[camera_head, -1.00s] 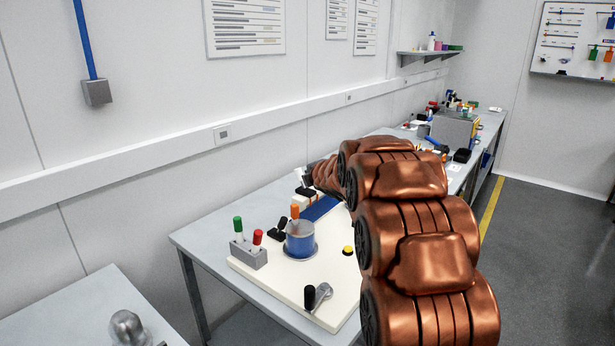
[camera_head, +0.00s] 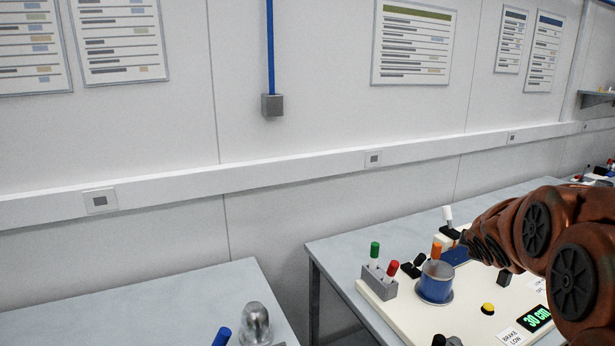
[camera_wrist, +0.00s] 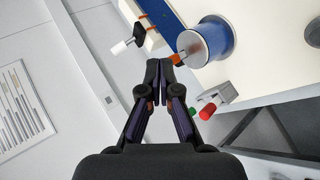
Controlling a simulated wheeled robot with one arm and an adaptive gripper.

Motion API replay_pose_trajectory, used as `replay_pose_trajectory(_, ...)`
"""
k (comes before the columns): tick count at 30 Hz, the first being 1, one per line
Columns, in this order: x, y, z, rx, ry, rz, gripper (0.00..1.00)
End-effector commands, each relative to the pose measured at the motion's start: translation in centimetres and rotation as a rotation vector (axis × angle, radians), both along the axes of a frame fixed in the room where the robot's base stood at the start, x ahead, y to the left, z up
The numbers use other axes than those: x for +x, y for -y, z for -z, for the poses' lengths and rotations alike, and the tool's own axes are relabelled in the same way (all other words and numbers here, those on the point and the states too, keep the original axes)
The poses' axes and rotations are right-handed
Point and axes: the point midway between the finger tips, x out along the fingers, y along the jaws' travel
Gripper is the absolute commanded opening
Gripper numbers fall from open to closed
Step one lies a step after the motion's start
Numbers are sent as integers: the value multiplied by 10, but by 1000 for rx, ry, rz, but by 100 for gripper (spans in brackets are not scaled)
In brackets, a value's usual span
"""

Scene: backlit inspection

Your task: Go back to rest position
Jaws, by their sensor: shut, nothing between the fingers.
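My gripper (camera_wrist: 160,66) shows in the wrist view with its dark fingers shut and nothing between them.
A grey holder (camera_head: 376,283) with green and red markers stands left of the cup. Another table (camera_head: 150,300) at left holds a metal knob (camera_head: 255,322). The wall is behind.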

Motion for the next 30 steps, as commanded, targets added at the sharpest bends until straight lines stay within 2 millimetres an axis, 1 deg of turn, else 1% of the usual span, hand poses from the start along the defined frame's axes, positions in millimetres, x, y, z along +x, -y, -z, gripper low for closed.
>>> replay_pose_trajectory(1, -21, -10, 4, 57, -22, 60, 0)
replay_pose_trajectory(5, -81, -34, 26, 218, -100, 235, 0)
replay_pose_trajectory(6, -100, -43, 33, 265, -126, 287, 0)
replay_pose_trajectory(8, -128, -57, 44, 332, -167, 365, 0)
replay_pose_trajectory(9, -149, -67, 50, 376, -198, 417, 0)
replay_pose_trajectory(11, -181, -83, 62, 438, -250, 495, 0)
replay_pose_trajectory(12, -202, -94, 68, 477, -281, 544, 0)
replay_pose_trajectory(14, -233, -112, 76, 533, -332, 618, 0)
replay_pose_trajectory(15, -255, -123, 83, 565, -372, 668, 0)
replay_pose_trajectory(17, -287, -141, 90, 608, -428, 736, 0)
replay_pose_trajectory(18, -306, -151, 93, 633, -462, 778, 0)
replay_pose_trajectory(21, -350, -176, 100, 682, -547, 871, 0)
replay_pose_trajectory(24, -384, -194, 105, 710, -617, 939, 0)
replay_pose_trajectory(25, -392, -203, 106, 714, -635, 957, 0)
replay_pose_trajectory(27, -405, -212, 106, 723, -662, 983, 0)
replay_pose_trajectory(30, -413, -216, 106, 729, -678, 1000, 0)
